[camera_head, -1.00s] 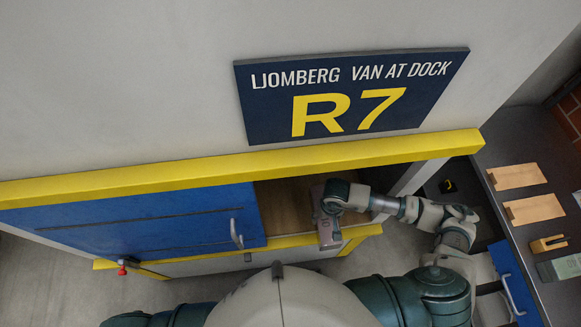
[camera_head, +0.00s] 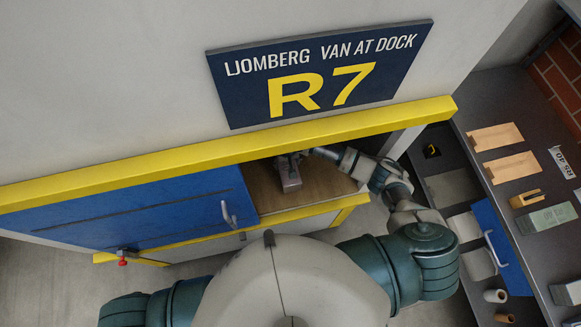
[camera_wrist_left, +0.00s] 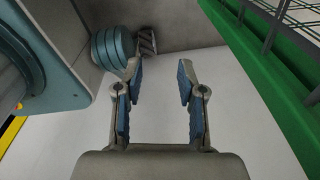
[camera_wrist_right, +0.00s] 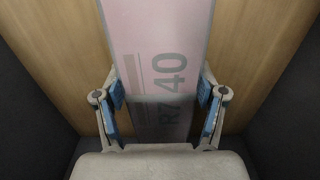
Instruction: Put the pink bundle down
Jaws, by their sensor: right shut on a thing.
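The pink bundle (camera_wrist_right: 158,50) lies between the fingers of my right gripper (camera_wrist_right: 162,95), which is shut on it. Its printed label faces the right wrist camera. In the head view the bundle (camera_head: 289,177) is inside the opening of the wall hatch, over the wooden floor (camera_head: 325,184) of the compartment. I cannot tell whether it touches that floor. My right gripper (camera_head: 296,158) is partly hidden by the yellow beam. My left gripper (camera_wrist_left: 158,88) is open and empty in the left wrist view; it is out of the head view.
A blue sliding door (camera_head: 130,215) covers the hatch's left part. A yellow beam (camera_head: 230,150) runs above the opening. At right, a dark shelf (camera_head: 535,255) holds wooden blocks (camera_head: 510,168) and a grey-green bundle (camera_head: 547,217). A green frame (camera_wrist_left: 265,80) stands near my left gripper.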

